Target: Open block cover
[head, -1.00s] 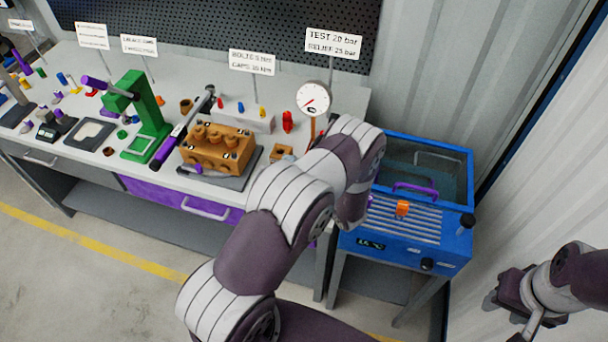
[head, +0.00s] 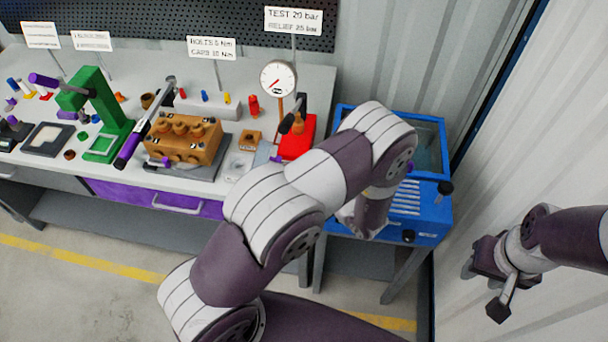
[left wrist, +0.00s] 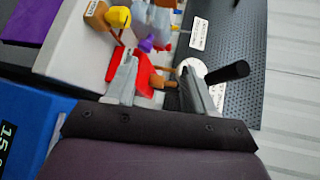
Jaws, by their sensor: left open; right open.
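The brown pump block (head: 185,138) sits on a dark plate on the bench, with several round caps on top. I cannot make out a separate cover on it. In the head view my left arm reaches across the middle, and its gripper is hidden behind its own links. In the left wrist view my left gripper (left wrist: 160,72) is open and points toward the red test pump (left wrist: 150,78); nothing visible is held. The red pump also shows in the head view (head: 298,140). My right gripper (head: 488,288) is open and empty at the right, away from the bench.
A purple-handled wrench (head: 145,125) leans beside the block. A green press (head: 98,110) stands left of it, and a gauge (head: 278,78) right of it. A blue bath (head: 425,225), partly behind my left arm, stands right of the bench. The floor in front is clear.

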